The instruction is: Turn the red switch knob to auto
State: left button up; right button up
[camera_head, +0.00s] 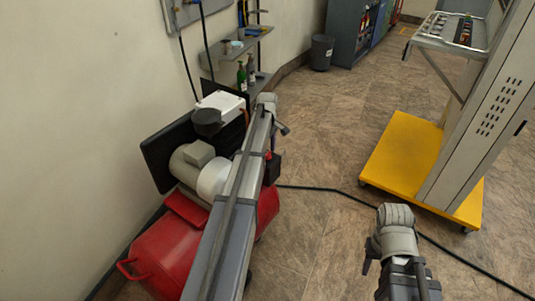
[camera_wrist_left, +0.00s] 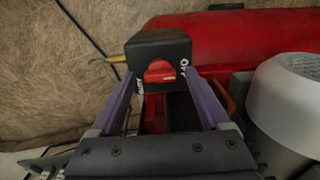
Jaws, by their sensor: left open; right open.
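The red switch knob (camera_wrist_left: 160,72) is set in the front of a black switch box (camera_wrist_left: 150,44) in the left wrist view. A pale mark shows on the knob's right part. My left gripper (camera_wrist_left: 157,76) is open, its purple fingers on either side of the knob; I cannot tell whether they touch it or the box. The box also shows in the head view (camera_head: 273,168), beside my left arm.
The red compressor tank (camera_head: 160,255) with its grey motor (camera_head: 192,162) stands against the wall under my left arm. A yellow-based cabinet (camera_head: 405,155) stands at right. A black cable (camera_head: 335,192) crosses the floor. Floor between is otherwise clear.

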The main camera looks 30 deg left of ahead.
pick_arm(q)
grip_shut()
dwell(0.6)
jog(key=shift+m, duration=0.3)
jog(key=m, duration=0.3)
jog(key=shift+m, duration=0.4)
jog(key=m, duration=0.4)
jog(key=shift+m, duration=0.3)
jog(key=m, duration=0.4)
jog(key=shift+m, duration=2.5)
